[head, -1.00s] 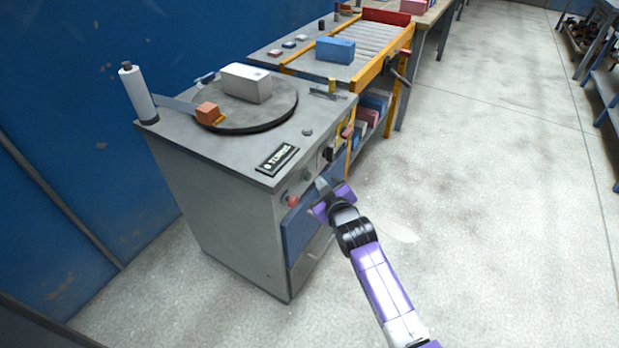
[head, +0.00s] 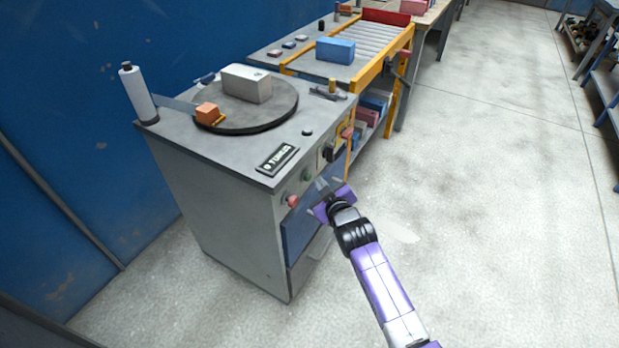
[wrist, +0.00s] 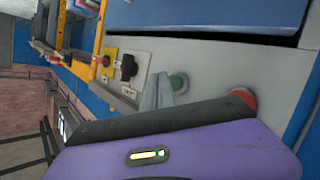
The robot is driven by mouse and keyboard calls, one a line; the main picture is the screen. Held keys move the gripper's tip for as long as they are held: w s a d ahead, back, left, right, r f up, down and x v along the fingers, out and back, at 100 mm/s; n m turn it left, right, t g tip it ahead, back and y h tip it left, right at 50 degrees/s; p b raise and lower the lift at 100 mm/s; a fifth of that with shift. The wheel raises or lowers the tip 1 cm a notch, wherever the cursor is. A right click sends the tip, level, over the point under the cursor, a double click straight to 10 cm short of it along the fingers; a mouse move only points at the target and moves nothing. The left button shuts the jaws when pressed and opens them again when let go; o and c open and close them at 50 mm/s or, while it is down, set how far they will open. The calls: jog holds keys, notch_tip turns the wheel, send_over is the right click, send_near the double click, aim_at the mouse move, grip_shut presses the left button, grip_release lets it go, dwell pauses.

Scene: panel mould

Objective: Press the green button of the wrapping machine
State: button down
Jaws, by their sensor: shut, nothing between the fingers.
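The wrapping machine (head: 225,220) is a grey cabinet with a turntable (head: 255,122) on top. Its green button (head: 307,174) is on the front panel, between a red button (head: 292,200) and a black switch (head: 328,154). In the wrist view the green button (wrist: 178,83) shows just beside my fingertips, with the red button (wrist: 241,100) to its right. My gripper (head: 321,185) is shut and empty, in front of the panel close to the green button. The fingers (wrist: 160,92) partly overlap the panel. I cannot tell whether they touch the button.
A white box (head: 246,83) and an orange block (head: 207,112) sit on the turntable. A film roll (head: 138,93) stands at the left corner. A roller conveyor (head: 370,45) with a blue box (head: 335,50) stands behind.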

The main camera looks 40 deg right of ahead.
jog(key=shift+w, duration=0.15)
dwell(0.7)
jog(key=shift+w+a, duration=0.1)
jog(key=shift+w, duration=0.2)
